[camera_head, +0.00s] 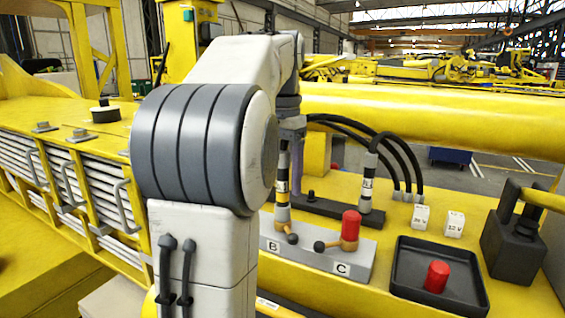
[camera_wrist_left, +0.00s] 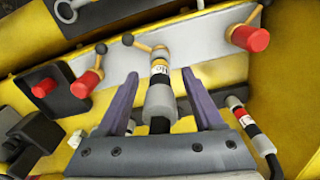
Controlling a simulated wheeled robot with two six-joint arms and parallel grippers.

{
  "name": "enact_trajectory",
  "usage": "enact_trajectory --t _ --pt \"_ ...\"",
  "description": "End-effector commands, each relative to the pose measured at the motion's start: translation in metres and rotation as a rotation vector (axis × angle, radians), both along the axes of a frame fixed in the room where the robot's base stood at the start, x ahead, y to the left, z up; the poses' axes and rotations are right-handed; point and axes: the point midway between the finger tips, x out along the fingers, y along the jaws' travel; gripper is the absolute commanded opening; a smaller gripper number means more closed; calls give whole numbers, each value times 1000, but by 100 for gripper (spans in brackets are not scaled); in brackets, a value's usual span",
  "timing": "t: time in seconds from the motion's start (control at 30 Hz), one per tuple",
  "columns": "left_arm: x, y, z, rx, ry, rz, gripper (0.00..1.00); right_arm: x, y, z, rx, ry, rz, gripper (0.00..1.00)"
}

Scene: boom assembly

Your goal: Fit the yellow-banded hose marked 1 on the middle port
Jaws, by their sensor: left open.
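The yellow-banded hose (camera_head: 283,188) stands upright at the middle port, marked B, on the grey port block (camera_head: 312,262). My left gripper (camera_head: 290,130) is above the hose, largely hidden behind my arm. In the left wrist view the open purple fingers (camera_wrist_left: 163,105) are on either side of the hose, apart from it. My right gripper is not in view.
A red cap (camera_head: 351,225) covers port C; another red cap (camera_wrist_left: 250,38) is on the other outer port. A loose red cap (camera_head: 437,276) lies in the black tray (camera_head: 402,270). Another banded hose (camera_head: 368,185) stands behind the block. White cubes (camera_head: 421,217) and a black block (camera_head: 508,245) are to the right.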

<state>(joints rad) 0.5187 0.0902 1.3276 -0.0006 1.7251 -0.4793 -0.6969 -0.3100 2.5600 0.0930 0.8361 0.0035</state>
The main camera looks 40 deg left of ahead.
Motion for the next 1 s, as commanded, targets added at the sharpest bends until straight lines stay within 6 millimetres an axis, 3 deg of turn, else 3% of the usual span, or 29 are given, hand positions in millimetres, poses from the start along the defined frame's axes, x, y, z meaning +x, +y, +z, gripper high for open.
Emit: enact_trajectory --t 0.53,0.7,1.0 --pt "0 0 91 1 -2 0 68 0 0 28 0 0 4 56" --pt "0 0 102 0 0 0 68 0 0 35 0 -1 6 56" --pt "0 0 102 0 0 0 68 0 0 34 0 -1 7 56"
